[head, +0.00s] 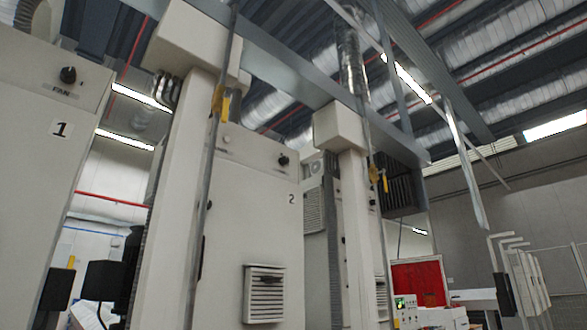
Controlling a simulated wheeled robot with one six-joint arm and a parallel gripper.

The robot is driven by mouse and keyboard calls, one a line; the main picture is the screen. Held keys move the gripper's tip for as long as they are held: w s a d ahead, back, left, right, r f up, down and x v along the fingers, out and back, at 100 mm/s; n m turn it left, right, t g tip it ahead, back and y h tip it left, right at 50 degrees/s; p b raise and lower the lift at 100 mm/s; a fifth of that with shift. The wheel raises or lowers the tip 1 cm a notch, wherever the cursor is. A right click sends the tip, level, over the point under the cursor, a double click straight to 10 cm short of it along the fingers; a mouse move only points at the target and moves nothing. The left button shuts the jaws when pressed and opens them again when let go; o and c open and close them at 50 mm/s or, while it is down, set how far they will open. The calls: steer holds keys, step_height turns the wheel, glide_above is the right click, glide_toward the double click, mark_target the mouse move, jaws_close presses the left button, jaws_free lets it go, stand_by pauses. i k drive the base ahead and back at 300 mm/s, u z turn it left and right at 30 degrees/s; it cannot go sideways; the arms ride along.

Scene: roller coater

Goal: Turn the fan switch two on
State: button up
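The fan switch two (283,160) is a small black rotary knob high on the cream cabinet (235,225) marked "2". It sits above and to the left of the number 2 (292,198). It is too small to tell which way it is turned, and no label can be read beside it. My gripper is not in view.
Cabinet 1 (40,190) stands at the left with its own black knob (68,74) above a "FAN" label. A cream column (170,200) with a thin metal pole (209,180) stands before cabinet 2's left side. Another column (357,230) stands to its right.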

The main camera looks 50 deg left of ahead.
mark_target(284, 160)
steer(key=u, duration=0.55)
steer(key=i, duration=0.95)
steer(key=u, duration=0.9)
